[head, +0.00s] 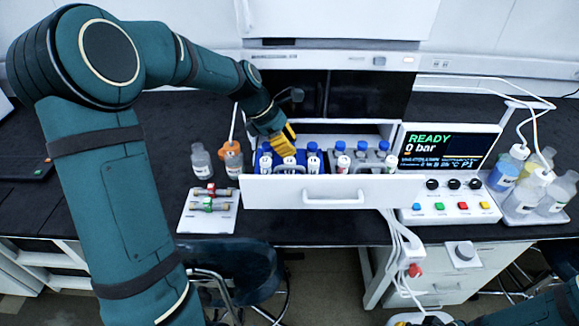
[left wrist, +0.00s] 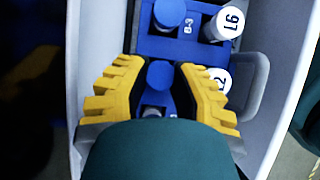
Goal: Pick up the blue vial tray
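The blue vial tray (head: 301,156) sits in the left part of the open white drawer (head: 318,192), holding several white vials with blue or white caps. In the left wrist view the blue tray (left wrist: 185,48) shows a "B3" label, and a grey loop handle (left wrist: 257,88) stands at its right side. My left gripper (head: 285,147) is over the tray, pointing down into the drawer. Its yellow fingers are apart in the left wrist view (left wrist: 158,95), on either side of a blue cap (left wrist: 160,74). Contact with the tray is not clear. My right gripper is out of view.
A grey tray (head: 367,161) with several vials sits beside it in the drawer. Bottles (head: 201,160) and a white plate with small fittings (head: 209,210) stand left of the drawer. A control panel (head: 447,150) and more bottles (head: 505,167) are on the right.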

